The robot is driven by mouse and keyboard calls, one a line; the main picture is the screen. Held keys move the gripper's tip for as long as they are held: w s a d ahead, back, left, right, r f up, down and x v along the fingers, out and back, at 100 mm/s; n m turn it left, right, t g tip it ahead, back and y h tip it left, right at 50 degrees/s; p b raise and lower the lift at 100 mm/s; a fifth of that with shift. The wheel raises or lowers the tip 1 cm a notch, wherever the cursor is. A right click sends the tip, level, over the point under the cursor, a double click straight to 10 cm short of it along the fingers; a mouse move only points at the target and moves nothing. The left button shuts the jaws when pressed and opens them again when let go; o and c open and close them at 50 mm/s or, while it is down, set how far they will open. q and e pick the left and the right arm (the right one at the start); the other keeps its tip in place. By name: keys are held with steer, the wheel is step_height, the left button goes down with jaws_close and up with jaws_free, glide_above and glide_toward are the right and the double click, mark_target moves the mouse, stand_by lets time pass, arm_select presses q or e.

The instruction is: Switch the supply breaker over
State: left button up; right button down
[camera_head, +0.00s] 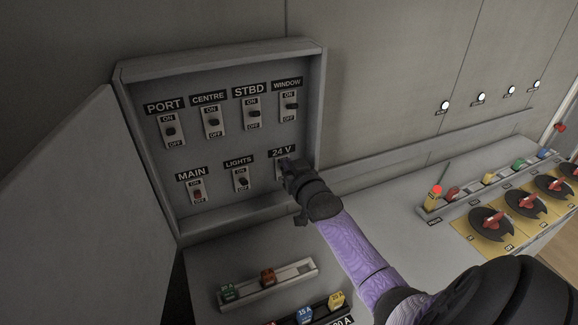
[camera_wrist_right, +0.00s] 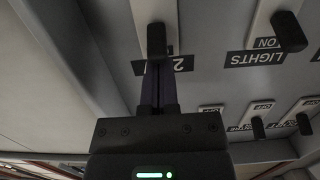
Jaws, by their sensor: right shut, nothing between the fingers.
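The 24 V breaker (camera_head: 279,168) is in the lower row of the open panel, mostly hidden behind my right gripper (camera_head: 286,167). In the right wrist view its dark lever (camera_wrist_right: 156,38) stands out from a pale plate (camera_wrist_right: 169,12), just beyond my right fingertips (camera_wrist_right: 158,78). The closed, empty fingers cover part of the 24 V label. I cannot tell whether they touch the lever, nor its ON or OFF position. My left gripper is not in view.
The PORT (camera_head: 170,131), CENTRE (camera_head: 213,122), STBD (camera_head: 253,114) and WINDOW (camera_head: 291,105) breakers form the upper row. The panel door (camera_head: 75,205) stands open at left. A fuse tray (camera_head: 292,274) lies below; red rotary switches (camera_head: 491,222) sit at right.

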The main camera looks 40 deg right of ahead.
steer(key=shift+f, duration=0.1)
steer(key=shift+s+f+b, duration=0.1)
steer(key=shift+b, duration=0.3)
steer(key=shift+s+f+b, duration=0.1)
steer(key=shift+f+b, duration=0.15)
steer(key=shift+b, duration=0.35)
steer(key=s+a+f+t+h+b, duration=0.2)
steer(key=s+f+t+b, duration=0.4)
steer(key=s+b, duration=0.3)
steer(key=shift+a+f+t+b, duration=0.4)
steer(key=shift+a+f+b, duration=0.1)
steer(key=shift+b, duration=0.65)
